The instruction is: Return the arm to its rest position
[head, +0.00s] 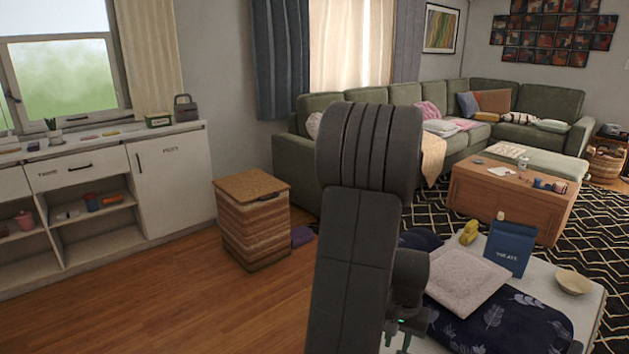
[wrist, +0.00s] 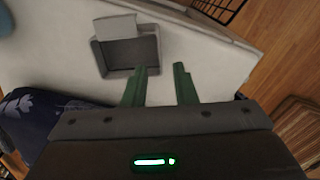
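My arm (head: 355,230) rises through the middle of the head view and hides part of the room behind it. My gripper (wrist: 160,72) shows in the wrist view with its two green fingers apart and nothing visible between them. It points down over a white tabletop (wrist: 215,65). In the head view only a small part of my gripper (head: 405,335) shows, low beside the arm, at the left edge of the white table (head: 590,297).
A grey open tray-like object (wrist: 130,50) lies on the tabletop beyond the left fingertip; contact is unclear. The table also bears a blue treats bag (head: 509,247), a bowl (head: 573,282) and folded cloths (head: 468,280). A wicker hamper (head: 252,225) stands left. Wooden floor (head: 190,300) there is clear.

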